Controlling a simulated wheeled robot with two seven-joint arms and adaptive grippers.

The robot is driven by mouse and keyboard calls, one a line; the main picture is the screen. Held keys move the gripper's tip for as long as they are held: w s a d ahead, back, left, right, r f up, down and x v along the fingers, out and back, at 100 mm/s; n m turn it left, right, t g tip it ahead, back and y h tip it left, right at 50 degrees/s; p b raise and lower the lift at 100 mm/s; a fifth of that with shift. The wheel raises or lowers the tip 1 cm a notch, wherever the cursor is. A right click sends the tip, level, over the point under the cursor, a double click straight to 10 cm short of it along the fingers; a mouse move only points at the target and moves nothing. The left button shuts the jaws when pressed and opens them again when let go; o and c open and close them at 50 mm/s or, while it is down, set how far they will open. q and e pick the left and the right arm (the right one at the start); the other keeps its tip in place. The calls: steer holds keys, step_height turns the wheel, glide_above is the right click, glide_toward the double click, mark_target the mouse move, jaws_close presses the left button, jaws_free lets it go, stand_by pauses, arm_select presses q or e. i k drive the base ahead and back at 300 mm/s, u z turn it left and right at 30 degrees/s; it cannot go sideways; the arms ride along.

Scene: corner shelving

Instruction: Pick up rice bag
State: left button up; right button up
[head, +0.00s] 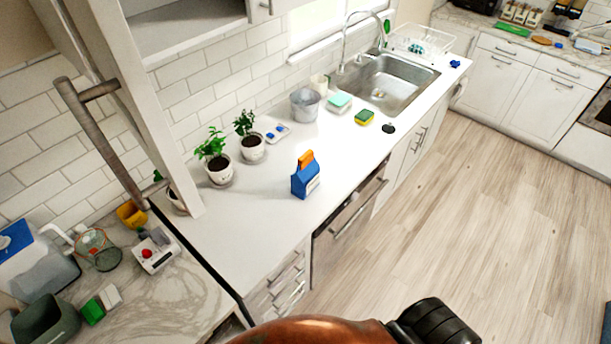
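A small blue bag with an orange top (304,181) stands upright on the white counter (255,215), near its front edge. It is the only bag-like thing I see, so I take it as the rice bag; I cannot read its label. Nothing touches it. A copper-coloured and black part of my own body shows at the bottom edge, well apart from the bag. Neither gripper's fingers show in the head view.
Potted plants (219,169) stand behind the bag to the left. A grey bucket (305,104), a sponge (364,117) and the sink (388,84) lie farther along. A tall white door with a handle (99,135) rises at the left. The wooden floor (480,190) is clear.

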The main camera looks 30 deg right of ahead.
mark_target(304, 182)
steer(key=k, duration=0.5)
steer(key=u, duration=3.5)
steer(key=k, duration=2.35)
steer(key=z, duration=1.95)
